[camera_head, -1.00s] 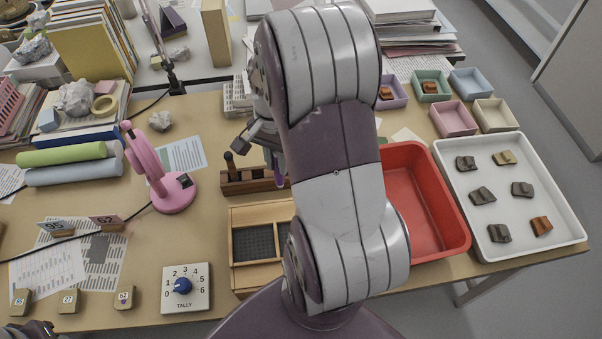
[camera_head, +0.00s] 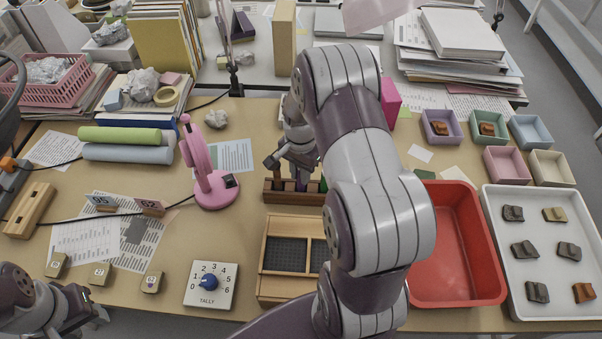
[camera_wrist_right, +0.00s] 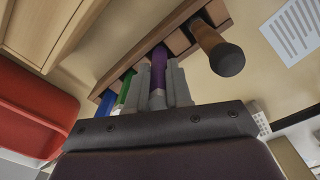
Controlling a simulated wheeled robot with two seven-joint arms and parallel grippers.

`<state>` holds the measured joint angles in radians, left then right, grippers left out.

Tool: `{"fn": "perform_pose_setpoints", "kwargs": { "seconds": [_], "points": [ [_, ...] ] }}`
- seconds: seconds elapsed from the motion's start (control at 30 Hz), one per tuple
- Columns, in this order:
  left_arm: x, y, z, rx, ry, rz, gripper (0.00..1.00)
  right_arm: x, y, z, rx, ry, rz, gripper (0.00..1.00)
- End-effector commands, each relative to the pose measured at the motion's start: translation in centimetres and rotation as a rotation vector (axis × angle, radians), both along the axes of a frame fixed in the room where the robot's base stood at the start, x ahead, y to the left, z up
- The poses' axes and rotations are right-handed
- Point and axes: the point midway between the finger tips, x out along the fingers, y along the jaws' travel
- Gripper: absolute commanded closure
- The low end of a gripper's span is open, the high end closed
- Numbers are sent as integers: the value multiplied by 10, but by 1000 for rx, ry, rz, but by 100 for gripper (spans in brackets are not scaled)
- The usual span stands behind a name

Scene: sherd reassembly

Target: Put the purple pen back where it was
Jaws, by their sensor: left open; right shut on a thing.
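The purple pen (camera_wrist_right: 159,68) is upright between the fingers of my right gripper (camera_wrist_right: 158,88), which is shut on it. The pen's lower end meets a slot of the wooden rack (camera_wrist_right: 180,42); how deep it sits I cannot tell. In the head view my right gripper (camera_head: 298,165) is low over the rack (camera_head: 282,197), partly hidden by my right arm. A green pen (camera_wrist_right: 123,90) and a blue pen (camera_wrist_right: 106,102) stand in the rack beside it. My left gripper (camera_head: 88,305) is open and empty at the lower left, by the table's front edge.
A brown dark-ended handle (camera_wrist_right: 215,48) stands in the rack close to the right gripper. A wooden compartment tray (camera_head: 264,283) is in front of the rack. A red bin (camera_head: 455,290) lies to the right, a pink lamp (camera_head: 216,195) to the left.

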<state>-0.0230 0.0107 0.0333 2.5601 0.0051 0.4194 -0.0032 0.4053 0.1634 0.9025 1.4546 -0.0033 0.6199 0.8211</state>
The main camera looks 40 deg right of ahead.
Motion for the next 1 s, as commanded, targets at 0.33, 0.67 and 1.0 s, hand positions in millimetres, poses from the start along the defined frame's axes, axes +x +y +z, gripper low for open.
{"fn": "perform_pose_setpoints", "kwargs": {
  "seconds": [0.33, 0.67, 1.0],
  "points": [
    [0, 0, -1, 0, 0, 0, 57, 0, 0, -12, -1, -1, 0, 100],
    [0, 0, -4, 0, 0, 0, 57, 0, 0, -19, -1, -1, 0, 67],
    [0, 0, -2, 0, 0, 0, 57, 0, 0, -17, -1, -1, 0, 55]
  ]
}}
